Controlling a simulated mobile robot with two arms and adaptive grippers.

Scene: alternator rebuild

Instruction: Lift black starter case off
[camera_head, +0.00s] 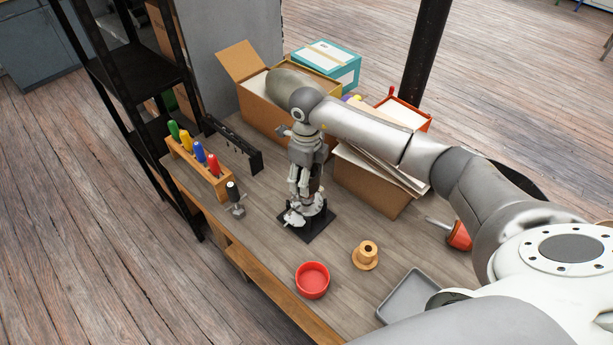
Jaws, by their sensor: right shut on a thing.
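My right gripper (305,192) points straight down over the black base plate (318,228) on the workbench. Its fingers are shut around a dark part, which looks like the black starter case; the fingers hide most of it. Light metal alternator parts (295,217) show just below the fingertips, on the plate. I cannot tell whether the held part touches them. My left gripper is not in view.
A red bowl (312,281), an orange spool-like part (366,255) and a grey tray (408,298) stand in front. Cardboard boxes (370,183) stand close behind and right.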

